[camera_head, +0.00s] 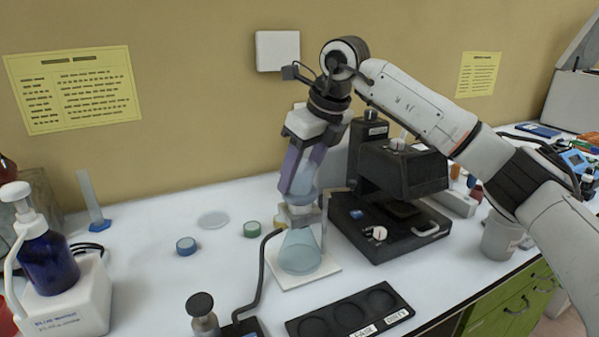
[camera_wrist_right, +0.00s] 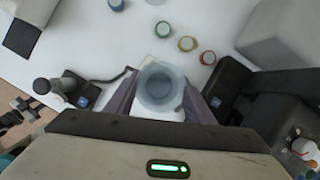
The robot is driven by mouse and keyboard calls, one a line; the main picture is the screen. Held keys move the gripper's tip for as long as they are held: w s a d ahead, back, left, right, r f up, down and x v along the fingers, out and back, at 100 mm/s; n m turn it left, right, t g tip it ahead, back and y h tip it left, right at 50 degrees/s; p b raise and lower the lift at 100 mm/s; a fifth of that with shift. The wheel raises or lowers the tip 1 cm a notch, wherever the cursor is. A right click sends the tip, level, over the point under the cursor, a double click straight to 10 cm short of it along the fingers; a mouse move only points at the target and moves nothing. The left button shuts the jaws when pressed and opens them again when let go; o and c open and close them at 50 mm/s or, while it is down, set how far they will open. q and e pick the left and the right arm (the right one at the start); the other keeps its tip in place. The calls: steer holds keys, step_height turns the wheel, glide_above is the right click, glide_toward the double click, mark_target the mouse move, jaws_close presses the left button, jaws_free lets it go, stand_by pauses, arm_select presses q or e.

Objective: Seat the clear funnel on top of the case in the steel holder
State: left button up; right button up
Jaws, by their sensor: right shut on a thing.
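My right gripper (camera_head: 303,170) reaches down from above, shut on the clear funnel (camera_head: 304,182), a bluish see-through cup between its fingers. In the right wrist view the funnel (camera_wrist_right: 158,84) shows from above as a round open rim between the fingers of the right gripper (camera_wrist_right: 160,100). The funnel is upright, directly above the steel holder (camera_head: 324,222) and the conical glass flask (camera_head: 299,252) on a white base plate. The case in the holder is mostly hidden beneath the gripper, so I cannot tell whether the funnel touches it. My left gripper is not in view.
A black instrument (camera_head: 395,190) stands close to the right of the gripper. A black tray with round recesses (camera_head: 350,314) lies in front. Blue (camera_head: 186,246) and green (camera_head: 251,229) caps lie left of the flask. A blue pump bottle (camera_head: 48,262) stands at far left.

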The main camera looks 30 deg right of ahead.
steer(key=shift+f, duration=0.7)
stand_by(1.0)
steer(key=o, duration=1.5)
steer(key=shift+c, duration=0.2)
step_height(320, 180, up, 5)
steer(key=p, duration=0.4)
steer(key=shift+r, duration=1)
